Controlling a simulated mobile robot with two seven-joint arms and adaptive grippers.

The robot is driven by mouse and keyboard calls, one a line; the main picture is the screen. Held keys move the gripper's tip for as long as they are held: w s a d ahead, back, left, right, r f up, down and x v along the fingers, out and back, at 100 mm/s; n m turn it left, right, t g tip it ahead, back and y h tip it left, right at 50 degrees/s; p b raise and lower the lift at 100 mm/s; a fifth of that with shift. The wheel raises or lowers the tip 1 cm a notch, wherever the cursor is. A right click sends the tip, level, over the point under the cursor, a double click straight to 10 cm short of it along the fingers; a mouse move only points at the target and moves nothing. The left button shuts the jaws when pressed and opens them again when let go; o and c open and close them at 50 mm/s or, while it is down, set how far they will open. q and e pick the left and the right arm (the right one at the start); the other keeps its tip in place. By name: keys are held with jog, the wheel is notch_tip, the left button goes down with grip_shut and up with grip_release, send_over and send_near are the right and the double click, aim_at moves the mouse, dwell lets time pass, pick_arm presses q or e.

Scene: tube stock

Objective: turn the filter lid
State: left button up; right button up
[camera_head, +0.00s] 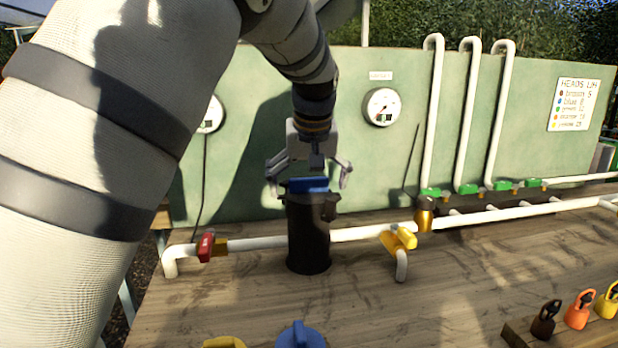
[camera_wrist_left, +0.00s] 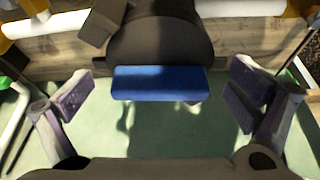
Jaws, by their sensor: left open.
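The filter is a dark upright canister (camera_head: 308,240) on the wooden bench, with white pipe on both sides. Its lid carries a blue bar-shaped grip (camera_head: 307,185) on top. The blue grip also shows in the left wrist view (camera_wrist_left: 160,83), in front of the dark round lid (camera_wrist_left: 160,40). My left gripper (camera_head: 309,180) is open just above the lid, with one finger on each side of the blue grip. In the left wrist view the fingers (camera_wrist_left: 160,100) stand apart from the grip, with gaps on both sides. My right gripper is not in view.
A red valve (camera_head: 206,246) and a yellow valve (camera_head: 404,238) sit on the pipe beside the canister. A green panel with a gauge (camera_head: 381,107) stands behind. A blue knob (camera_head: 300,336) is at the front edge. Bench space front right of the canister is clear.

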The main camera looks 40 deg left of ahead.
pick_arm(q)
jog(key=c, duration=1.3)
jog(key=shift+s+f, duration=0.1)
jog(key=shift+c, duration=0.2)
